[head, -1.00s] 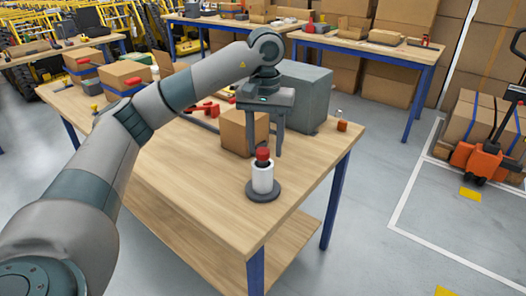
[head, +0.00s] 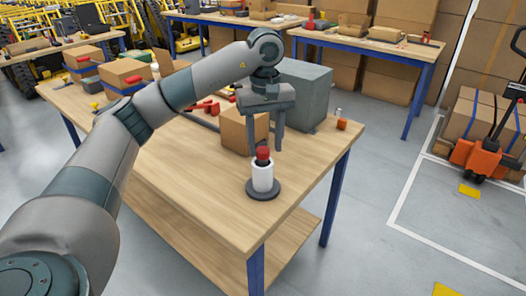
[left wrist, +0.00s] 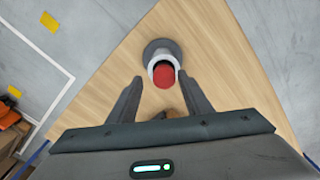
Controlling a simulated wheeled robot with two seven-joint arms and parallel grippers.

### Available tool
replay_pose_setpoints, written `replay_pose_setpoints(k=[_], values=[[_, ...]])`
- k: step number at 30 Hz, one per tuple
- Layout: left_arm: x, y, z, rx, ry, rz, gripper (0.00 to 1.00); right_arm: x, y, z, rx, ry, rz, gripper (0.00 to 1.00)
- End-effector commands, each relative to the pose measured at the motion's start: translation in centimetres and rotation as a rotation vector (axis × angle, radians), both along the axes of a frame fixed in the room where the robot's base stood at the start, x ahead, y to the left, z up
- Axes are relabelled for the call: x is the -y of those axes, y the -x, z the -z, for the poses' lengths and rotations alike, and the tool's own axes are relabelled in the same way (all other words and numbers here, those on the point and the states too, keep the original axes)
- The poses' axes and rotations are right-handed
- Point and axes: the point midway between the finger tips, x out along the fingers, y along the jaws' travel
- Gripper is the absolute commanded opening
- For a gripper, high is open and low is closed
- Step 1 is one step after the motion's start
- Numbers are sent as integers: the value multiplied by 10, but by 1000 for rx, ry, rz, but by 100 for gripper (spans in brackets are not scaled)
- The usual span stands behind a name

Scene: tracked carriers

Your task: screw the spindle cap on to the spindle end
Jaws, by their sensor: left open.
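The red spindle cap (head: 263,153) sits at the top of the white upright spindle (head: 263,179), which stands on a round dark base (head: 263,194) near the table's front corner. How far the cap is screwed down cannot be told. My left gripper (head: 265,150) points down, open, above and slightly behind the cap in the head view. In the left wrist view, the cap (left wrist: 164,75) shows between and beyond the two open fingers (left wrist: 160,77); they do not appear to touch it. My right gripper is not in view.
A cardboard box (head: 238,132) stands close behind the spindle, with a grey cabinet (head: 305,95) farther back. A small orange item (head: 341,125) lies at the right edge. The wooden tabletop (head: 200,190) left of the spindle is clear.

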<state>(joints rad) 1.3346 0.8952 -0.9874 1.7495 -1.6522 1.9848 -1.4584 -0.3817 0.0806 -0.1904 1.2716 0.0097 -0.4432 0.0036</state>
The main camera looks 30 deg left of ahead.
Motion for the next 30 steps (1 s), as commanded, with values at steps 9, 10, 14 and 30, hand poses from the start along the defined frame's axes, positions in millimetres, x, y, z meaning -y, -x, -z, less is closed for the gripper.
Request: replay_pose_setpoints(k=[9,10,14,30], values=[[0,0,-1,0,0,-307,45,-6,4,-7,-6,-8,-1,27],[0,0,-1,0,0,-339,45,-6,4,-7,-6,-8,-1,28],[0,0,-1,-1,-1,-477,45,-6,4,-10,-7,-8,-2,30],[0,0,0,-1,-1,-804,45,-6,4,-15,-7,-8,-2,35]])
